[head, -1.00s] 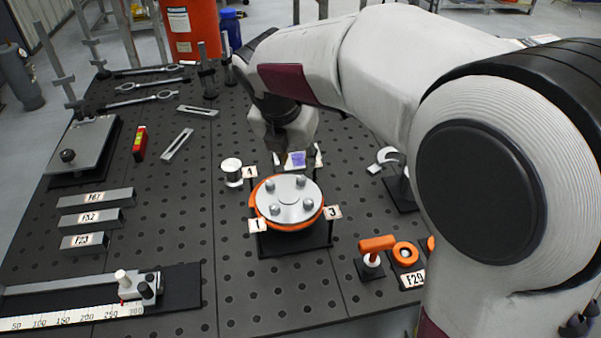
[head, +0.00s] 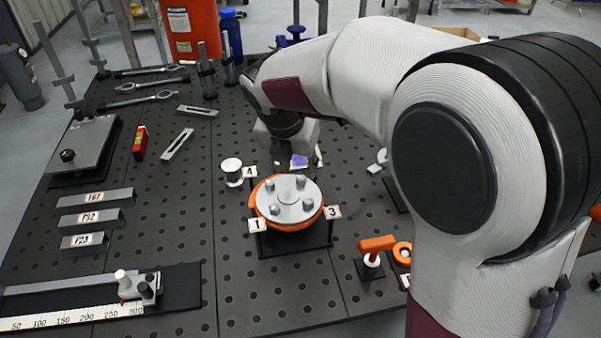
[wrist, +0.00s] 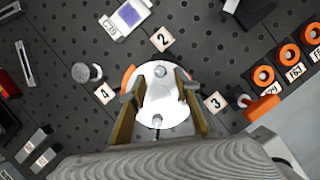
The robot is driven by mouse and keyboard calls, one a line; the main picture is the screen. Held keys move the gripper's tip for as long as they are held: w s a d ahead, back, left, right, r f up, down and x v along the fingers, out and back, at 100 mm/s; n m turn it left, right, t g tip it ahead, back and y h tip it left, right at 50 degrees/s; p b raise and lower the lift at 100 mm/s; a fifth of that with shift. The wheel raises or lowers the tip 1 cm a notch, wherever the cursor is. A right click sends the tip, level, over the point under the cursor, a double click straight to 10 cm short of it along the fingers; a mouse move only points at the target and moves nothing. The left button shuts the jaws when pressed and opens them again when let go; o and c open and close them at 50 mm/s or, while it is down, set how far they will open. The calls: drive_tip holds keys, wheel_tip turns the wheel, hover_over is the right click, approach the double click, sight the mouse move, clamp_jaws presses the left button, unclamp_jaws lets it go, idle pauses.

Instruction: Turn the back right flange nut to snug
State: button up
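A round silver flange plate (head: 288,200) with an orange rim sits on a dark stand, tags 1, 3 and 4 around it. Raised nuts stand on its face; the back right flange nut (head: 300,182) is in plain view. In the wrist view, a nut (wrist: 158,72) shows on the side of the flange (wrist: 150,82) toward tag 2 (wrist: 162,38). My gripper (wrist: 160,82) is open, its fingers apart over the flange with nothing between them gripped. In the head view it hangs just behind the flange; its fingertips are hard to make out. The fingers hide part of the plate's sides.
A white-topped cylinder (head: 231,170) stands left of the flange. An orange-handled tool (head: 376,245) stands to the right, beside orange rings (wrist: 288,55). A purple-and-white block (wrist: 130,14) lies behind.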

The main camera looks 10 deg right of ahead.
sight(302, 177)
drive_tip(key=shift+x, duration=2.1)
clamp_jaws()
